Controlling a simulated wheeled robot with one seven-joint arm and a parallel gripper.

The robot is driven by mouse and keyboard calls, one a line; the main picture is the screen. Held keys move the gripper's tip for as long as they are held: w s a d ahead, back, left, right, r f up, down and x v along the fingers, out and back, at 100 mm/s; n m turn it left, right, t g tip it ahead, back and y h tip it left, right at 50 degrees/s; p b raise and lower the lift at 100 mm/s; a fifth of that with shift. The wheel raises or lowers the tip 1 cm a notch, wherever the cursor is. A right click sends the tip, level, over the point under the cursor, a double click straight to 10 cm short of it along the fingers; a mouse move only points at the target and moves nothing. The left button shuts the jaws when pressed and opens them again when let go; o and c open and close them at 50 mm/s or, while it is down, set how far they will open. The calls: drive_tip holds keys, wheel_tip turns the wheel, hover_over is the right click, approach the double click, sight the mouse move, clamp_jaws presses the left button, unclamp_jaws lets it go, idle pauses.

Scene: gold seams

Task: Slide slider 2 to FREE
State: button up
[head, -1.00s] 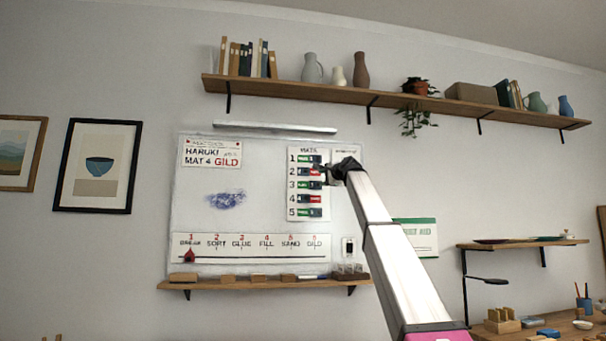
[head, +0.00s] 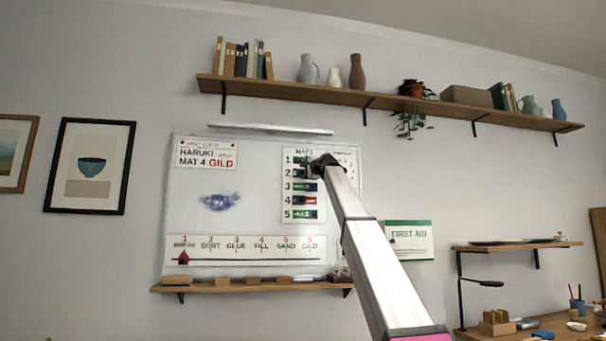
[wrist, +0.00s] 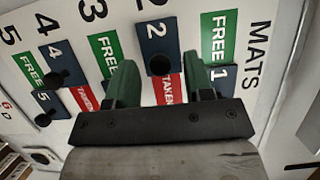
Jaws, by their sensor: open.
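The MATS panel (head: 303,213) hangs on the whiteboard, with numbered rows of sliders. In the wrist view, slider 2 (wrist: 156,42) is a dark plate with a round black knob, and red TAKEN (wrist: 170,90) shows beside it. My gripper (wrist: 161,72) is open. Its two green-padded fingers stand on either side of the slider 2 knob in the picture; contact cannot be told. In the head view, my gripper (head: 312,166) covers part of rows 1 and 2.
Rows 1, 3 and 5 show green FREE; row 4 (head: 311,201) shows red TAKEN. Slider 4 (wrist: 58,60) and its knob are nearby. A ledge (head: 250,286) with blocks runs below the board, and a shelf (head: 290,91) is above.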

drive_tip(key=shift+w+a, duration=0.35)
drive_tip(key=shift+w, duration=0.1)
clamp_jaws()
drive_tip(key=w+d, duration=0.1)
drive_tip(key=d, duration=0.5)
drive_tip(key=shift+w, duration=0.3)
unclamp_jaws()
drive_tip(key=shift+d, duration=0.2)
